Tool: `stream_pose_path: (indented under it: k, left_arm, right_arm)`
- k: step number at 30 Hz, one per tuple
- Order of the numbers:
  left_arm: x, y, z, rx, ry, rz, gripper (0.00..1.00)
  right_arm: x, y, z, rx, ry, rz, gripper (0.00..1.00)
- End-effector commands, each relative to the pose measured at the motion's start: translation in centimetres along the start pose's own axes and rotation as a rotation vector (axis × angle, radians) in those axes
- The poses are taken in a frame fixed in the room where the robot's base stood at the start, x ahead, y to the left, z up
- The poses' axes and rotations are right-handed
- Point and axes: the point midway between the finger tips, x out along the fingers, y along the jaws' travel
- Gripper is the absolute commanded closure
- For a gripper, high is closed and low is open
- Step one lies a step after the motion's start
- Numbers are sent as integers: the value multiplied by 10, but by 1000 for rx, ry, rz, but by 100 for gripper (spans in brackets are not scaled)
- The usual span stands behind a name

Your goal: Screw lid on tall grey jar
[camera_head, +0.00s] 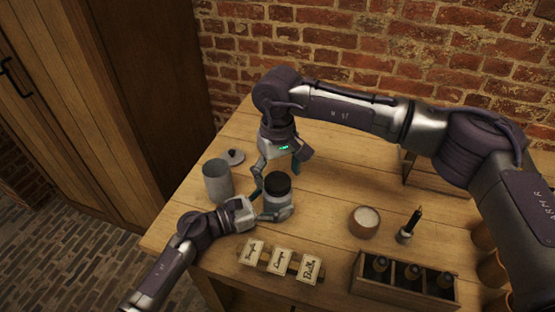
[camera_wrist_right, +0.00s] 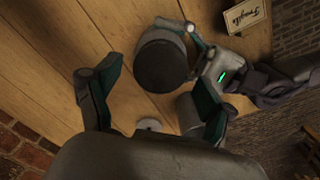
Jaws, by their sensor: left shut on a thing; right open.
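A tall grey jar (camera_head: 217,184) stands upright at the table's left side; its top looks open. A grey lid with a knob (camera_head: 234,157) lies on the table just behind it. My left gripper (camera_head: 277,211) is shut on a shorter grey jar (camera_head: 279,202) with a black top (camera_head: 278,184), which is upright. My right gripper (camera_head: 277,177) is open above that jar, fingers pointing down. In the right wrist view the black top (camera_wrist_right: 163,64) shows ahead of the spread fingers, not gripped. Whether any finger touches it, I cannot tell.
Written cards (camera_head: 281,261) stand at the front edge. A wooden box of dark bottles (camera_head: 405,276) stands front right. A bowl of white stuff (camera_head: 364,221) and a small dark-handled tool in a holder (camera_head: 409,226) stand right of the held jar. A brick wall is behind.

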Motion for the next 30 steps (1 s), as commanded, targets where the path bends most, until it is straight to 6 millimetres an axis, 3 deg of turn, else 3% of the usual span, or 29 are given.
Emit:
stream_pose_path:
  k: [5, 13, 24, 30]
  left_arm:
    - [0, 0, 0, 0, 1, 0, 100]
    - [0, 0, 0, 0, 1, 0, 100]
    - [0, 0, 0, 0, 1, 0, 100]
    - [0, 0, 0, 0, 1, 0, 100]
  right_arm:
    - [11, 0, 0, 0, 1, 1, 17]
    - [12, 0, 0, 0, 1, 1, 17]
    - [11, 0, 0, 0, 1, 1, 77]
    - [12, 0, 0, 86, 1, 1, 81]
